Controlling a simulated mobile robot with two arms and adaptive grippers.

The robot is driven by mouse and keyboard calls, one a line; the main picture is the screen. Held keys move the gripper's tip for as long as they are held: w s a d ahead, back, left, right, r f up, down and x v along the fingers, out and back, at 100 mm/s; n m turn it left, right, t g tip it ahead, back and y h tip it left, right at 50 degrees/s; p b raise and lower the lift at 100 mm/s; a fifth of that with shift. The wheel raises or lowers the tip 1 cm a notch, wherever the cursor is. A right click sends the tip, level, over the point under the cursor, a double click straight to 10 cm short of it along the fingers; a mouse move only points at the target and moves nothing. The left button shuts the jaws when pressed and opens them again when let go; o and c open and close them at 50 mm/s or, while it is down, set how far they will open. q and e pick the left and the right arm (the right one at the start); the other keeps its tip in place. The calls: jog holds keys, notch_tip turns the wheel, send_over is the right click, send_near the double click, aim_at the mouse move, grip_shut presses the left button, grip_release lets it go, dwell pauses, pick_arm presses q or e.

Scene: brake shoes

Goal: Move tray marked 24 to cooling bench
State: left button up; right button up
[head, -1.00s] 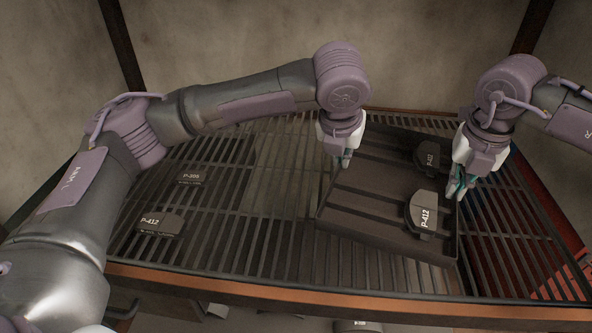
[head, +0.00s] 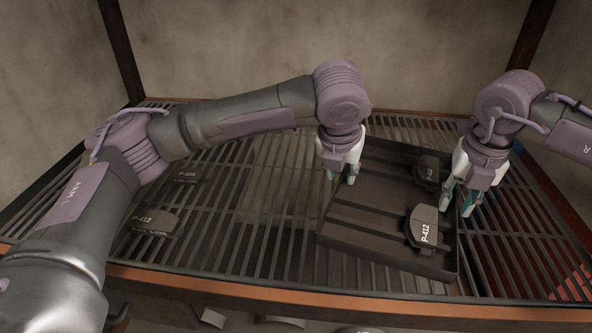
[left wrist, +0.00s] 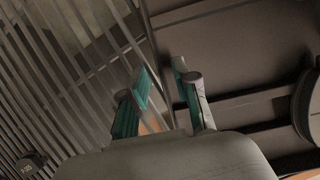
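The dark ribbed tray (head: 370,220) lies on the slatted bench (head: 285,235), right of its middle. No 24 mark is readable on it. Two brake pads lie in it: a near one (head: 424,232) labelled P-412 and a far one (head: 427,168). My left gripper (head: 340,178) is at the tray's left wall, fingers apart. The left wrist view shows these fingers (left wrist: 162,98) spread, with the tray's rim (left wrist: 160,60) running between them. My right gripper (head: 456,207) is at the tray's right wall, fingers apart; its contact with the wall is unclear.
Two more pads, P-305 (head: 187,175) and P-412 (head: 150,222), show among the slats at the left, under my left arm. An orange-brown edge (head: 300,293) runs along the bench front. Walls stand behind. Slats between the left pads and the tray are clear.

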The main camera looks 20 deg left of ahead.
jog(key=shift+r, duration=0.15)
pick_arm(q)
jog(key=v, duration=1.2)
pick_arm(e)
notch_tip(320, 180, up, 12)
jog(key=s, duration=0.1)
jog(key=shift+s+f, duration=0.2)
jog(key=shift+s, duration=0.05)
pick_arm(q)
jog(key=shift+s+f, duration=0.1)
pick_arm(e)
jog(key=shift+f, duration=0.1)
